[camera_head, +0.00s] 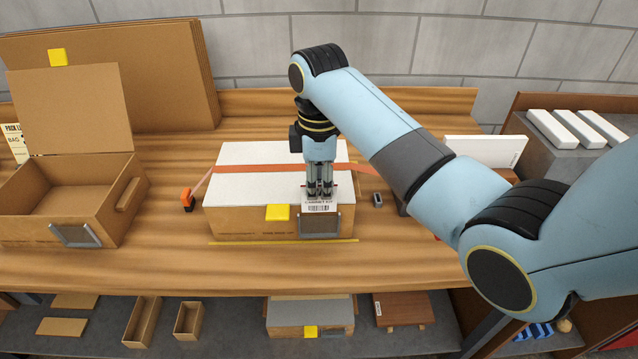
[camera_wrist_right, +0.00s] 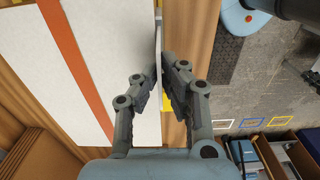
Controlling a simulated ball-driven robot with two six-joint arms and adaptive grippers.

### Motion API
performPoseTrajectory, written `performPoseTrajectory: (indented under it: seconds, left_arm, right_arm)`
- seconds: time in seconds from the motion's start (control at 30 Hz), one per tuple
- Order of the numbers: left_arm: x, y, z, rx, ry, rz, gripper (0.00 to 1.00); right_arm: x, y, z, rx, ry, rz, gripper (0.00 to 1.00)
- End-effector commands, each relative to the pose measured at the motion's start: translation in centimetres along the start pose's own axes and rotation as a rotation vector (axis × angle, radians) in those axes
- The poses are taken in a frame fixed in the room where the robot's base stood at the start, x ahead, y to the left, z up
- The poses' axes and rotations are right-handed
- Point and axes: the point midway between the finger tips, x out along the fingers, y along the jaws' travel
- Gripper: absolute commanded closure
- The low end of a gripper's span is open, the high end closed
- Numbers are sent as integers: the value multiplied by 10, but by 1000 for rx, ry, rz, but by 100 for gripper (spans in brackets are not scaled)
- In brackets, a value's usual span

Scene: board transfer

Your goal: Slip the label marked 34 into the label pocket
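My right gripper (camera_head: 320,192) points down at the front edge of a white-topped box. It is shut on a white label (camera_head: 320,206) with a barcode and small text; the number 34 cannot be read. The label stands upright, edge-on between the fingers in the right wrist view (camera_wrist_right: 158,65). The grey-framed label pocket (camera_head: 319,224) is on the box's front face, directly below the label. The label's lower edge meets the pocket's top; whether it is inside I cannot tell. The fingers (camera_wrist_right: 163,88) show in the right wrist view. My left gripper is not in view.
The box (camera_head: 250,220) has an orange strap (camera_head: 255,168) across its top and a yellow tag (camera_head: 277,212) left of the pocket. An open carton (camera_head: 40,215) stands left. A small dark item (camera_head: 377,199) lies right. Bench in front of the box is mostly clear.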

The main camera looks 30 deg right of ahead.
Motion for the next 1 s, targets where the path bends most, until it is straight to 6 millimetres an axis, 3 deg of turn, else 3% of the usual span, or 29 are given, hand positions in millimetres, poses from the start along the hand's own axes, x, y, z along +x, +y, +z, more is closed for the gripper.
performPoseTrajectory:
  seconds: [1.0]
  left_arm:
    - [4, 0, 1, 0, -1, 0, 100]
  right_arm:
    - [14, 0, 0, 0, 0, 0, 100]
